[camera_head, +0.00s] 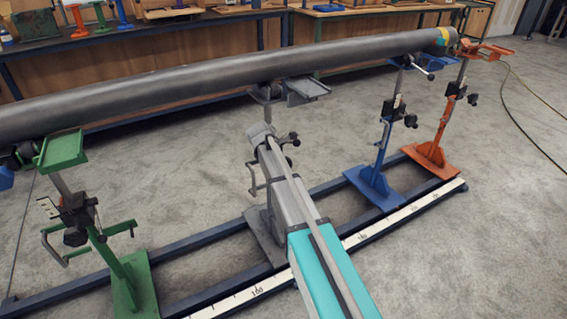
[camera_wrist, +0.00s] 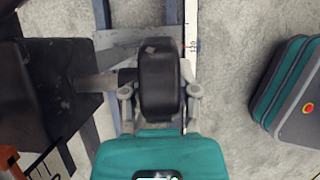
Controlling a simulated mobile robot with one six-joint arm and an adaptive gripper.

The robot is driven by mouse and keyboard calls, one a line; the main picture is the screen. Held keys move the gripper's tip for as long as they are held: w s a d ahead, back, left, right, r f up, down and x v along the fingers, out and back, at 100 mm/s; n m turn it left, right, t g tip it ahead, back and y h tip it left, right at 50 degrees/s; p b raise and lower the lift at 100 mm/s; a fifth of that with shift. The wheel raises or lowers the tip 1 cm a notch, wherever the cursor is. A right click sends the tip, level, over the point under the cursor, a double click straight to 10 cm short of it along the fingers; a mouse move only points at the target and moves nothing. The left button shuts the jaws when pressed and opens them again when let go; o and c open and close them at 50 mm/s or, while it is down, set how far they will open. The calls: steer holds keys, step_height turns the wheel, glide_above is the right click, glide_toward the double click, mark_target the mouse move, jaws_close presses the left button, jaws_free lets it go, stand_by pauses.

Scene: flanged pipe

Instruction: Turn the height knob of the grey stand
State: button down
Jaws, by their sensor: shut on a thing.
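In the wrist view a black knob (camera_wrist: 160,80) sits on a short shaft coming from a dark block (camera_wrist: 62,80) at the left. My gripper (camera_wrist: 160,94) is shut on this knob, with one grey finger on each side of it. In the head view the grey stand (camera_head: 268,232) stands in the middle under the pipe (camera_head: 200,93), with its small grey tray (camera_head: 308,88) at the right of its top. My arm covers much of its column. The grip itself cannot be made out in the head view.
A green stand (camera_head: 125,270) is at the left; a blue stand (camera_head: 375,185) and an orange stand (camera_head: 437,150) are at the right. Dark floor rails (camera_head: 210,235) and a white scale (camera_head: 380,228) run below. Workbenches (camera_head: 345,20) line the back. Open floor lies at the right.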

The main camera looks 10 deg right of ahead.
stand_by(0.4)
steer(key=shift+c, duration=1.8)
jaws_free()
steer(key=shift+f+b, duration=0.15)
steer(key=shift+b, duration=0.25)
